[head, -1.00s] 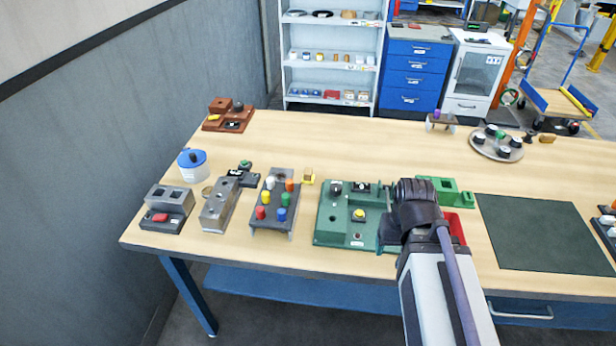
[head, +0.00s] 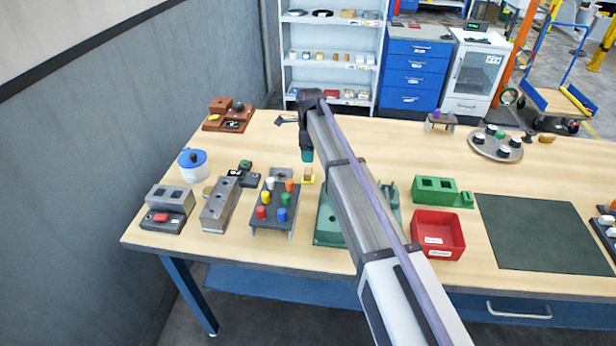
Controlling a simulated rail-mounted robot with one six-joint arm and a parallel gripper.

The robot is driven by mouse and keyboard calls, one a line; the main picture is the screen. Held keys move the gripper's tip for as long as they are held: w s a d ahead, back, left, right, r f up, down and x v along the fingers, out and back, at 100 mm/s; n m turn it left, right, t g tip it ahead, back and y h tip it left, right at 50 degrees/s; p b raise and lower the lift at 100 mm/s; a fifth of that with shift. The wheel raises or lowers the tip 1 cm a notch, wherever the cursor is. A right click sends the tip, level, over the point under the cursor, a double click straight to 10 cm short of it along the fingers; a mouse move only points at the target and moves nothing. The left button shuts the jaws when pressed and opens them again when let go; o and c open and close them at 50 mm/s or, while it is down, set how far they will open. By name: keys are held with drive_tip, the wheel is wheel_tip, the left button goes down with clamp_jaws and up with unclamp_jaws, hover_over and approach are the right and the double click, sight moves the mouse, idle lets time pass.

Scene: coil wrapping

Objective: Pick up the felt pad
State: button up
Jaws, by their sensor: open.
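I cannot surely pick out the felt pad. Dark small pieces sit in the red-brown block holder (head: 213,124) at the back left of the table, but they are too small to name.
A blue-lidded pot (head: 193,164), a grey block (head: 220,205) and a rack of coloured pegs (head: 272,217) stand at left. My arm partly covers a green fixture (head: 328,228). A red bin (head: 437,234), green block (head: 436,190) and dark mat (head: 545,232) lie right.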

sight(310, 171)
wheel_tip(310, 171, down, 11)
drive_tip(key=b, duration=1)
drive_tip(key=shift+d+f+b, duration=0.1)
drive_tip(key=shift+b, duration=0.25)
drive_tip(key=shift+r, duration=0.25)
drive_tip(key=c, duration=1.1)
wheel_tip(310, 171, up, 10)
drive_tip(key=p, duration=1)
drive_tip(key=shift+r+p, duration=0.2)
drive_tip(key=shift+p, duration=0.2)
drive_tip(key=shift+f, duration=0.2)
drive_tip(key=o, duration=0.5)
drive_tip(key=c, duration=0.3)
